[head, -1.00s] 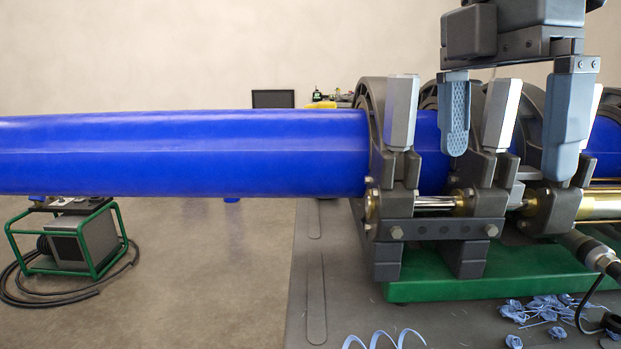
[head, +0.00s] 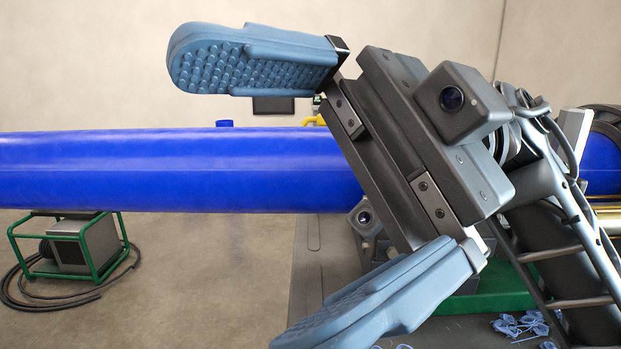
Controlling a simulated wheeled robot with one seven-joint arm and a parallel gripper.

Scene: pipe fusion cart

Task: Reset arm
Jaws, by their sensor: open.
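My gripper (head: 285,190) is large in the head view, close to the camera. Its two blue-grey padded fingers are spread wide apart and point to the left. One finger is at the upper left, the other at the lower middle. Nothing is between them; the blue pipe (head: 150,172) shows behind the gap. My arm runs from the gripper to the lower right and hides most of the clamp machine.
The blue pipe runs level across the view behind my gripper. Part of a green base (head: 495,292) and blue shavings (head: 520,326) show at the lower right. A green-framed unit (head: 70,245) with a black hose stands on the floor at left.

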